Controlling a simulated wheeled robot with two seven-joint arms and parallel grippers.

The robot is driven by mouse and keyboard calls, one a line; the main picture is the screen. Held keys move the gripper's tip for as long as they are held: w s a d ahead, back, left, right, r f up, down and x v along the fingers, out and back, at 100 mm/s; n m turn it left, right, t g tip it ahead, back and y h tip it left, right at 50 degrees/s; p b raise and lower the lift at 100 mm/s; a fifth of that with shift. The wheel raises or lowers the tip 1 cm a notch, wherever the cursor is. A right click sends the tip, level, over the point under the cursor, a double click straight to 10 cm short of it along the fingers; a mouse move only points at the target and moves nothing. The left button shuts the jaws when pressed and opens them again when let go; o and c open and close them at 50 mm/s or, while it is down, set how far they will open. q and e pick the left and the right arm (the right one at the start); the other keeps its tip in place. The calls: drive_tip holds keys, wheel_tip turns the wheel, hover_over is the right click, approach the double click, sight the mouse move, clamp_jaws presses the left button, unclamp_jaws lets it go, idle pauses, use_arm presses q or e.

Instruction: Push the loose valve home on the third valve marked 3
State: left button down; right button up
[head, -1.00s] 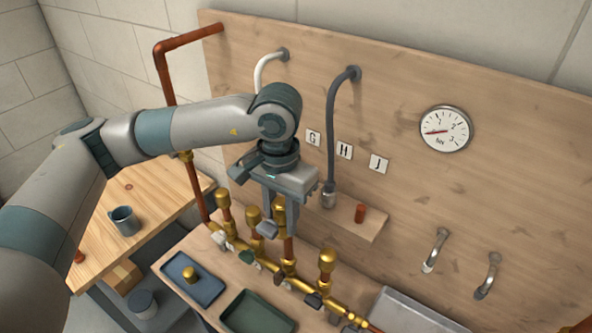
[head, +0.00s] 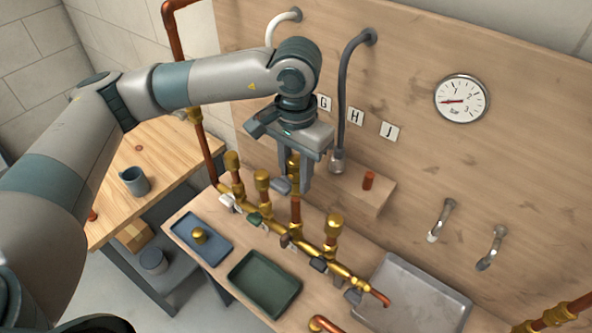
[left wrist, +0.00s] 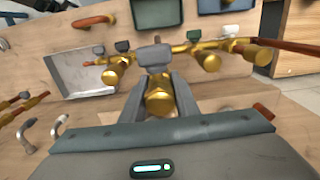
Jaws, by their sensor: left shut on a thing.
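My left gripper (head: 296,178) points down and is shut on a brass valve (head: 293,163) at the third riser from the left. The left wrist view shows the same brass valve (left wrist: 160,100) between both fingers, with a grey handle (left wrist: 155,57) on its far side. In the head view the grey handle (head: 281,186) sticks out beside the fingers. Below the valve is a bare copper pipe (head: 296,212) rising from the brass manifold (head: 310,249). The fingers partly hide the joint, so I cannot tell how deep the valve sits. No number 3 is readable.
Brass-topped risers stand on either side, at left (head: 262,181) and right (head: 334,225). A grey hose (head: 342,100) and a small wooden shelf (head: 372,195) are close behind right. A blue tray (head: 215,250), green tray (head: 258,297) and metal tray (head: 395,318) lie in front.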

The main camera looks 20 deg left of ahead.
sight(296, 194)
use_arm(q)
drive_tip(key=shift+f, duration=0.75)
use_arm(e)
drive_tip(key=shift+s+f, duration=0.1)
drive_tip(key=shift+s, duration=0.45)
drive_tip(key=shift+a, duration=0.2)
use_arm(q)
drive_tip(key=shift+b, duration=0.85)
use_arm(e)
drive_tip(key=shift+w+d+f, duration=0.1)
drive_tip(key=shift+d+f, duration=0.1)
drive_tip(key=shift+f, duration=0.55)
use_arm(q)
drive_tip(key=shift+f+b, duration=0.5)
drive_tip(key=shift+b, duration=0.1)
use_arm(e)
drive_tip(key=shift+a+f, duration=0.2)
drive_tip(key=shift+f, duration=0.45)
use_arm(q)
drive_tip(key=shift+f+b, duration=0.8)
drive_tip(key=shift+b, duration=0.35)
use_arm(e)
drive_tip(key=shift+d+f, duration=0.2)
drive_tip(key=shift+f, duration=0.95)
